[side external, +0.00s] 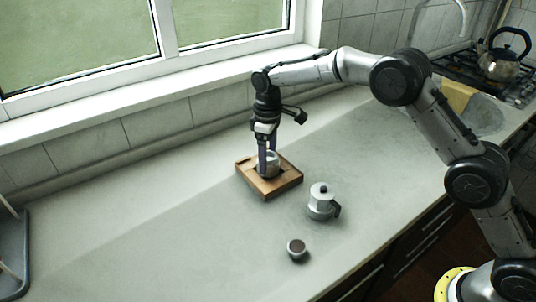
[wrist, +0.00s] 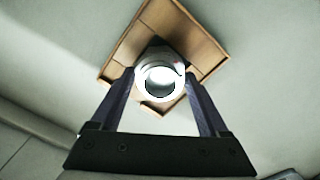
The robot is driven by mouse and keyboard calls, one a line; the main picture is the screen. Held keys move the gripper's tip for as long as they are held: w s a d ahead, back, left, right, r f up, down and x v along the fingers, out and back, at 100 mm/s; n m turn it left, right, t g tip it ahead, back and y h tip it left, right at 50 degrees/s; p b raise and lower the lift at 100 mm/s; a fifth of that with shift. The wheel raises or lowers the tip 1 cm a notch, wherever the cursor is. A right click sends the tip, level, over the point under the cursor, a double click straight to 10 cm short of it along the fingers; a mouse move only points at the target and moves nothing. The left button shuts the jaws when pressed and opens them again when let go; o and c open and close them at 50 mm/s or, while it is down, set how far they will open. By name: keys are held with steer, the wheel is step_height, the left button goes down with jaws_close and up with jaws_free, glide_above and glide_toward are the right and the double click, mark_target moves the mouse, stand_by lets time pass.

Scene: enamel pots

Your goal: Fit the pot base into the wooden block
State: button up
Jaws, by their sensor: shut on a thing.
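The pot base (side external: 274,162) is a small silvery cup, held upright at the wooden block. In the wrist view the pot base (wrist: 146,68) shows its round open top between the fingers. My gripper (side external: 267,168) points down and is shut on the pot base, one finger on each side; it also shows in the wrist view (wrist: 160,76). The wooden block (side external: 285,187) is a flat brown square with a dark opening around the base. In the wrist view the block (wrist: 204,52) lies beneath the base. I cannot tell whether the base touches the bottom of the opening.
A silvery pot top (side external: 321,204) with a dark knob and handle stands right of the block. A small dark-filled cup (side external: 297,250) sits nearer the front edge. A grey rack (side external: 12,258) is at the far left. The counter left of the block is clear.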

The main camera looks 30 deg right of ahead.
steer(key=shift+f, duration=0.65)
steer(key=o, duration=1.6)
